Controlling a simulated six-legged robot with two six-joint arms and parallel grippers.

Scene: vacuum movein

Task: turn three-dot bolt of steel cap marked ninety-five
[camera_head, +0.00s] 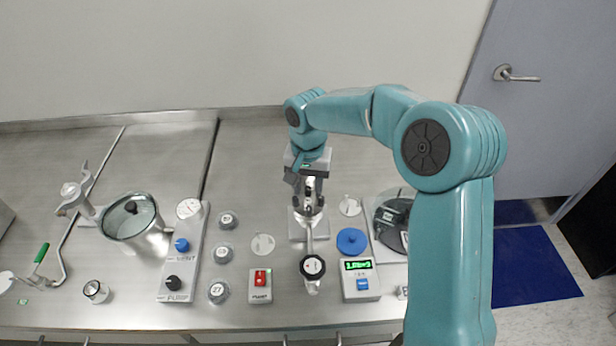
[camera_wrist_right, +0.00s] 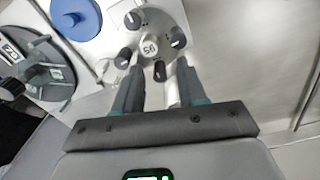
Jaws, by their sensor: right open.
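The steel cap (camera_wrist_right: 149,47) is in the right wrist view, its number upside down and reading like 95. Several black bolts stand around its centre: a far bolt (camera_wrist_right: 133,19), a right bolt (camera_wrist_right: 178,38), a left bolt (camera_wrist_right: 122,57) and a near bolt (camera_wrist_right: 159,71). Their white marks are too small to count as dots. My right gripper (camera_wrist_right: 158,68) is open, its fingertips on either side of the near bolt; I cannot tell if they touch it. In the head view my right gripper (camera_head: 307,178) points down over the cap, hiding much of it. My left gripper is not in view.
A red-switch box (camera_head: 260,286), small numbered caps (camera_head: 218,291) and a pump panel (camera_head: 180,262) stand left.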

